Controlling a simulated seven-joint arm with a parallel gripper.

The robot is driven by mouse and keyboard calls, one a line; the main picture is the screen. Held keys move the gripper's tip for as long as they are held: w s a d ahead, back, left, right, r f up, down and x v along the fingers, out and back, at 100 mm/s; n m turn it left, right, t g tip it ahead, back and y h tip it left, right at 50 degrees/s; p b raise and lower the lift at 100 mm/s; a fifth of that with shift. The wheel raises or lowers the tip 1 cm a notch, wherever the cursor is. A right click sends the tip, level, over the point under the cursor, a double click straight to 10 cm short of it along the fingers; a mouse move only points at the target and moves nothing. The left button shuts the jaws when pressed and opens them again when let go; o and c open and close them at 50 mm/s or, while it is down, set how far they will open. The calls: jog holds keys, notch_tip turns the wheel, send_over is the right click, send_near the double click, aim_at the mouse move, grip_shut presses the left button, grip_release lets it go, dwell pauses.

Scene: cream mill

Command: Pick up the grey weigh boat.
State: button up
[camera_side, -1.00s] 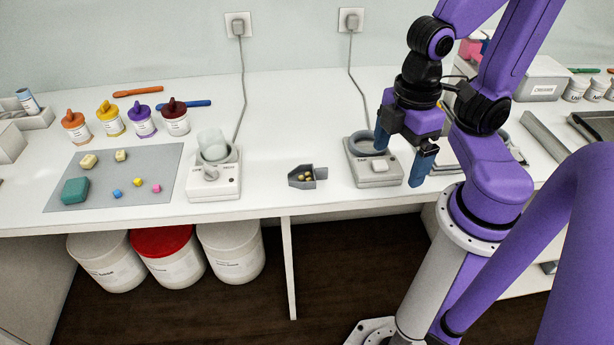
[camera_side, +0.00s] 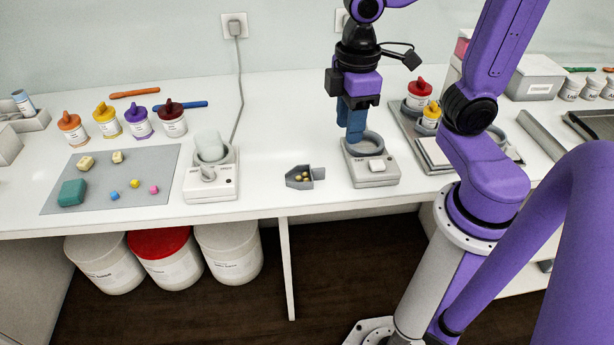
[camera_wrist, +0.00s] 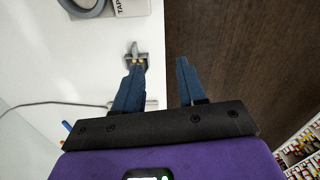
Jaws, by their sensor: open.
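The grey weigh boat (camera_side: 293,182) is a small open scoop with several yellow pieces in it. It sits on the white worktop near the front edge, between two small white machines. In the wrist view the weigh boat (camera_wrist: 131,51) shows just past the left fingertip, which partly covers it. My gripper (camera_side: 352,138) has blue fingers pointing down and is right of and behind the boat, above the ring-topped scale. In the wrist view my gripper (camera_wrist: 160,65) has its fingers spread apart with nothing between them.
The ring-topped scale (camera_side: 371,173) stands right of the boat. A machine with a clear cup (camera_side: 212,185) stands left of it. A grey mat (camera_side: 110,205) holds a teal block and small cubes. A tray with jars (camera_side: 408,121) is at right. Worktop around the boat is clear.

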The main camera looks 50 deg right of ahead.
jog(key=r+m, duration=0.2)
send_over(320, 169)
jog(key=f, duration=1.1)
jog(key=shift+d+f, duration=0.2)
jog(key=shift+d, duration=0.1)
jog(key=shift+a+f, duration=0.15)
jog(key=shift+f, duration=1.35)
jog(key=shift+a+f, duration=0.1)
jog(key=shift+f, duration=1.4)
grip_shut()
